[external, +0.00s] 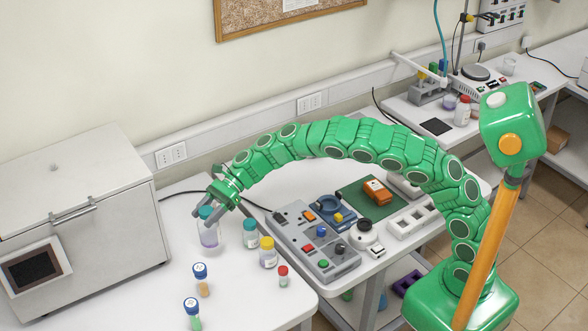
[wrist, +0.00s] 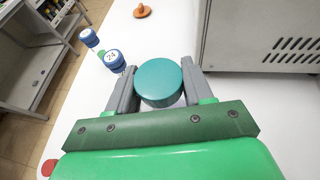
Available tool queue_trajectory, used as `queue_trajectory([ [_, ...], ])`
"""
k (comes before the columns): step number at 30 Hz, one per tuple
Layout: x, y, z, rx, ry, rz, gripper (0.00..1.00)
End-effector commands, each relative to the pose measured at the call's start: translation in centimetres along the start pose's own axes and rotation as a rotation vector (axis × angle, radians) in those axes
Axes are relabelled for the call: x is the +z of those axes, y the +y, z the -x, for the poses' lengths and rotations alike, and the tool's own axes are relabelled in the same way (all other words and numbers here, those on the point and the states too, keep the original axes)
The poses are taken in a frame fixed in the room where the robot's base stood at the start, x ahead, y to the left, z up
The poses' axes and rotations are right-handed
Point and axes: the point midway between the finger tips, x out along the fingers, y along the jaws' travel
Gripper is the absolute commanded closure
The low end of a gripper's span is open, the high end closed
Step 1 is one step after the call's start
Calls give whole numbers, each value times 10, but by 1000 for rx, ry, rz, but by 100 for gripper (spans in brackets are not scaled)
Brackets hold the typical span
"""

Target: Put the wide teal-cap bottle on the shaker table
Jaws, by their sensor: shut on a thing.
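The wide teal-cap bottle (external: 209,236) is clear with pale lilac contents and stands upright at the left of the white table. My gripper (external: 207,209) is shut around its top. In the wrist view the round teal cap (wrist: 160,83) sits between the two grey fingers of my gripper (wrist: 159,68), and the cap hides the body below. The bottle appears to be on or just above the tabletop; I cannot tell which. I cannot tell for sure which device is the shaker table.
A smaller teal-cap bottle (external: 250,234), a yellow-cap bottle (external: 267,253), a red-cap vial (external: 283,277) and blue-cap vials (external: 202,281) stand nearby. A large grey box (external: 75,215) is at left. A grey button panel (external: 292,243) lies right.

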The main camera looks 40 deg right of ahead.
Motion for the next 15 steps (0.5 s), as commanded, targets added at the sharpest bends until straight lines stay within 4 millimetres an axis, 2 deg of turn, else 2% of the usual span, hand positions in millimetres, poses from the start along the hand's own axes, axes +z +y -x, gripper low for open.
queue_trajectory([
  [7,-13,-13,-16,2,-4,0,100],
  [15,-20,-19,-23,1,-2,1,100],
])
